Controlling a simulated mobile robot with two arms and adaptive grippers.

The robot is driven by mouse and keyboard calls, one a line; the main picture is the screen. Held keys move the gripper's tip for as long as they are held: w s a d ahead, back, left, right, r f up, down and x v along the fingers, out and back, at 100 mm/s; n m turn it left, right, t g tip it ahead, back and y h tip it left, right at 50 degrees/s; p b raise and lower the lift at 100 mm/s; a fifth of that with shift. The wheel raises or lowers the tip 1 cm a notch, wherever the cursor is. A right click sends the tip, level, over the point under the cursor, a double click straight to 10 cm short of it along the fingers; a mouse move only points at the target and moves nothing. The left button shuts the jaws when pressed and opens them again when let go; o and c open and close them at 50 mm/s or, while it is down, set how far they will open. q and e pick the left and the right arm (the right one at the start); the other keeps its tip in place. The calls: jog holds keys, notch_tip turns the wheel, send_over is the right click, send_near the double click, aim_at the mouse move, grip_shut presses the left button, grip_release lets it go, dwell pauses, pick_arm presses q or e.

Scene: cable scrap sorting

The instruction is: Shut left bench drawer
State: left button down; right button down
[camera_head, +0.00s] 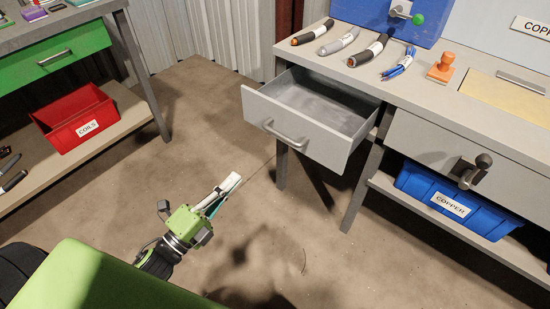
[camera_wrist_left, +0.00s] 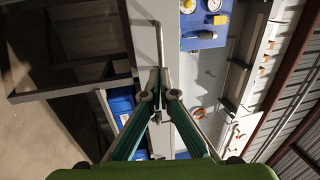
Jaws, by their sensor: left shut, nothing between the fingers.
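The left bench drawer (camera_head: 305,124) is pulled out from the grey bench at the centre of the head view. It looks empty inside, and its bar handle (camera_head: 284,136) is on the front face. My left gripper (camera_head: 236,180) is shut and empty, in front of the drawer and to the lower left of the handle. A gap shows between its fingertips and the drawer front in the head view. In the left wrist view the fingertips (camera_wrist_left: 162,88) come together over a pale grey surface. My right gripper is not in view.
Cable pieces (camera_head: 338,41) and an orange stamp (camera_head: 440,68) lie on the bench top (camera_head: 420,85). A closed right drawer (camera_head: 430,145) has a dark knob fitting (camera_head: 475,170). A blue copper bin (camera_head: 455,200) stands below. A red bin (camera_head: 75,118) sits left. Floor around my gripper is clear.

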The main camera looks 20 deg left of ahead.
pick_arm(q)
jog(key=x, duration=1.4)
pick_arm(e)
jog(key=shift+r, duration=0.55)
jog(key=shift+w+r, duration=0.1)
